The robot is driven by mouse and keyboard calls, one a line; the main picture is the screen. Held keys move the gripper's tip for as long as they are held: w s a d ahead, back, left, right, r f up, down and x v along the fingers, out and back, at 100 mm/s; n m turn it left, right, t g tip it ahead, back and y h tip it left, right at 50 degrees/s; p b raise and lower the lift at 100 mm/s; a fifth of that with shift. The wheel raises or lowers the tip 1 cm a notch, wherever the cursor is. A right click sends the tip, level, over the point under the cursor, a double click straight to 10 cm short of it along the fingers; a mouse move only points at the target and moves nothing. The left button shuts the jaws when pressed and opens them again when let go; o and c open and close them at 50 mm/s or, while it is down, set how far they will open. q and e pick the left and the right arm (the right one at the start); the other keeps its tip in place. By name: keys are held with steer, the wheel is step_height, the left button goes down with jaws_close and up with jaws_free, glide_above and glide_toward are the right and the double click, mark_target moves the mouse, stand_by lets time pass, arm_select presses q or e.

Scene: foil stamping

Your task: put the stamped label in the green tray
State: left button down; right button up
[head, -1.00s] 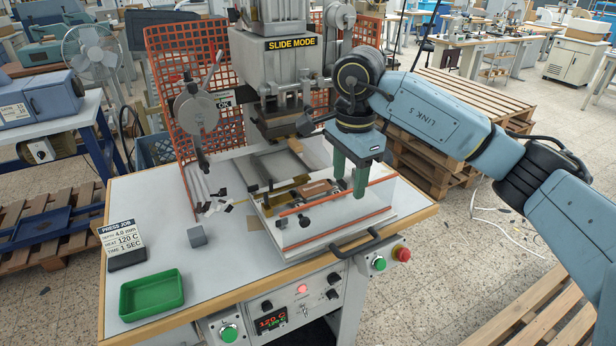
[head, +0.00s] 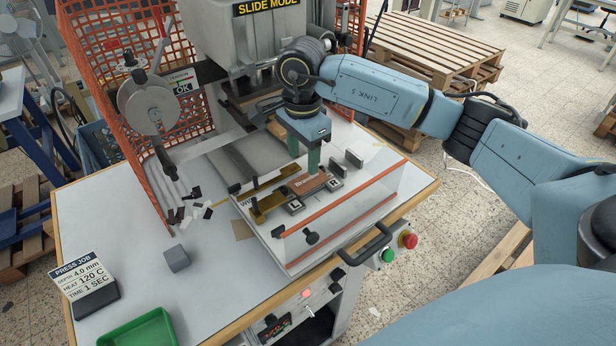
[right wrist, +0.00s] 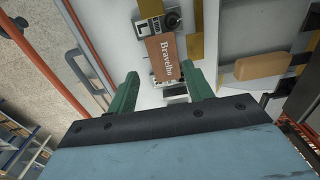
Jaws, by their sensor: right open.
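The stamped label (head: 309,184) is a brown piece with light lettering. It lies in the jig on the press slide, and it shows large in the right wrist view (right wrist: 165,62). My right gripper (head: 305,160) hangs above it with green fingers pointing down. In the right wrist view its two fingers (right wrist: 161,82) are apart and empty, on either side of the label's near end. I cannot tell how high above it they are. The green tray (head: 140,330) is at the lower left of the table, cut off by the picture's bottom edge. My left gripper is not in view.
A clear guard with orange strips (head: 345,200) and a black handle (head: 365,244) stand in front of the jig. A grey block (head: 177,258) and a job sign (head: 85,285) sit on the table at left. Small scraps (head: 195,205) lie by the orange mesh.

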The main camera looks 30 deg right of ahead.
mark_target(304, 183)
step_height(304, 183, down, 3)
steer(key=shift+f+p, duration=0.1)
steer(key=shift+p, duration=0.5)
steer(key=shift+w+d+f+p, duration=0.1)
steer(key=shift+f+p, duration=0.05)
steer(key=shift+f, duration=0.5)
steer(key=shift+w+d+f+p, duration=0.1)
steer(key=shift+f+p, duration=0.05)
steer(key=shift+f, duration=0.85)
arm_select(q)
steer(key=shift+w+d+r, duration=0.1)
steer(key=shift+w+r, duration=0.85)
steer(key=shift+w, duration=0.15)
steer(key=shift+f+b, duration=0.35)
arm_select(e)
steer(key=shift+f, duration=0.25)
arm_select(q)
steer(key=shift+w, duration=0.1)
arm_select(e)
steer(key=shift+c, duration=0.4)
steer(key=c, duration=0.5)
